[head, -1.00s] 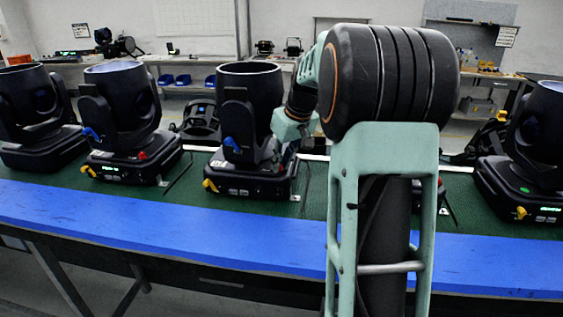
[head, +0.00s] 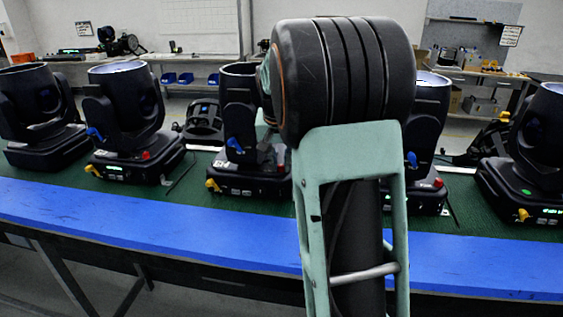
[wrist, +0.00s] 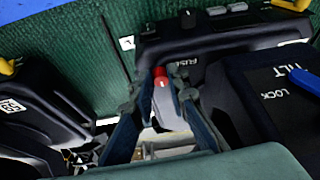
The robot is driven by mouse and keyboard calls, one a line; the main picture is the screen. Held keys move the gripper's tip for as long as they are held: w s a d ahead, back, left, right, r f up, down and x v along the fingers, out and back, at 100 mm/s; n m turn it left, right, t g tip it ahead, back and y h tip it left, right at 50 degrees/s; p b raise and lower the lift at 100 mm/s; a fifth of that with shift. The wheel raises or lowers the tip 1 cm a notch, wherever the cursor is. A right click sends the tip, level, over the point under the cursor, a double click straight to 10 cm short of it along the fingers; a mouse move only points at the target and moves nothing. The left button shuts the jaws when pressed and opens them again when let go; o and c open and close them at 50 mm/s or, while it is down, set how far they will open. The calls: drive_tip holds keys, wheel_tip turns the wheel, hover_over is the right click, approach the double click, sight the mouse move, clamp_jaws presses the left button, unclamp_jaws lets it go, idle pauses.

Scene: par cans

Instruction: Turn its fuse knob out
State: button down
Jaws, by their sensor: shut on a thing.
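The moving-head light (head: 238,110) in the middle of the row is partly hidden behind my arm in the head view. The wrist view shows its black base (wrist: 225,38) with a "FUSE" label. A red fuse knob (wrist: 160,76) is beside that label, with a pale grey part extending toward the camera. My gripper (wrist: 164,82) has its two fingers on either side of the knob, shut on it. Whether the knob has turned cannot be told.
Other similar lights stand close by, at left (head: 125,110), just right of my arm (head: 430,120) and far right (head: 535,140). A black yoke marked "TILT LOCK" (wrist: 265,95) is close beside my gripper. The blue table edge (head: 150,215) runs along the front.

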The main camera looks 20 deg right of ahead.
drive_tip(key=shift+m, duration=0.5)
drive_tip(key=c, duration=1.9)
unclamp_jaws()
drive_tip(key=shift+r, duration=0.15)
drive_tip(key=v, duration=1.1)
drive_tip(key=shift+a+r, duration=0.3)
drive_tip(key=shift+r, duration=0.1)
